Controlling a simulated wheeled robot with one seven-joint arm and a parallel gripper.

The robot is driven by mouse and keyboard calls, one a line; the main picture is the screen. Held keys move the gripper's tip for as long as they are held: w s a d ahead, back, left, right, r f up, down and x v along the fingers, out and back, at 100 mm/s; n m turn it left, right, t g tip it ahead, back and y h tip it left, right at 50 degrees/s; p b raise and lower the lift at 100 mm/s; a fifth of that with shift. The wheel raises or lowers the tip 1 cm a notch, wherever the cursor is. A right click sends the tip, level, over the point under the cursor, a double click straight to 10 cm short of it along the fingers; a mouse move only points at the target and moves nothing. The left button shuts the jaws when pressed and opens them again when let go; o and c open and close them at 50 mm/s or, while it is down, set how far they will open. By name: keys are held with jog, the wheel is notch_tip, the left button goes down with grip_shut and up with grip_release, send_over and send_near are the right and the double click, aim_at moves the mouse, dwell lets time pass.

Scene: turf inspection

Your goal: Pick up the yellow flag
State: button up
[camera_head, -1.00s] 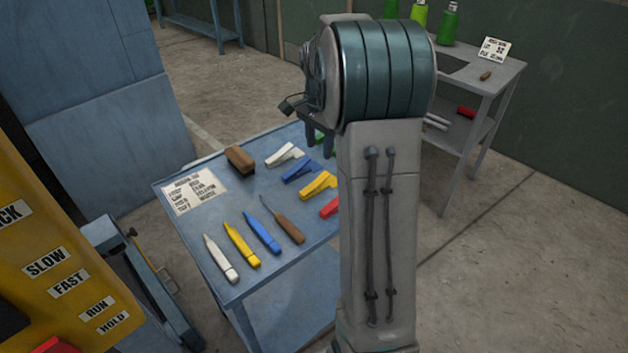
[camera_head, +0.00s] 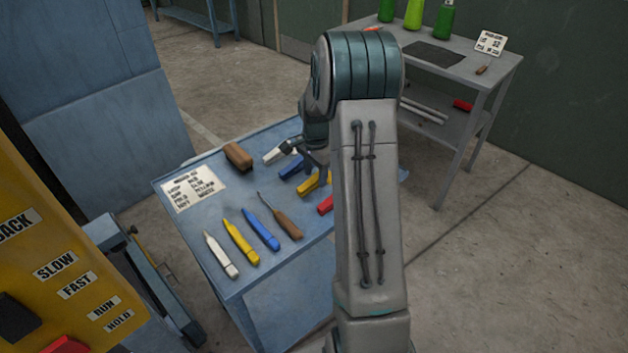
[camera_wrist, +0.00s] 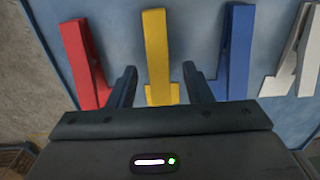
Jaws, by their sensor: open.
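A yellow flag-like piece (camera_wrist: 156,45) with a short side arm lies on the blue table, between my two fingers as seen in the wrist view. In the head view it shows partly behind my arm (camera_head: 309,185). My gripper (camera_wrist: 159,72) is open and empty, its fingers on either side of the yellow piece's near end. I cannot tell how high the fingertips are above the table. In the head view my gripper (camera_head: 312,172) is largely hidden by my arm. A second yellow thing, slim and pointed (camera_head: 241,242), lies nearer the table's front.
A red piece (camera_wrist: 84,65) lies left of the yellow one, a blue piece (camera_wrist: 237,50) close at right, and a white one (camera_wrist: 295,60) beyond. A brown block (camera_head: 239,156) and paper card (camera_head: 194,187) lie on the blue table (camera_head: 283,268). A grey table (camera_head: 467,59) stands behind.

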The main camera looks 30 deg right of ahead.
jog(key=shift+f, duration=0.95)
jog(key=shift+c, duration=0.3)
jog(key=c, duration=0.8)
jog(key=shift+r, duration=0.1)
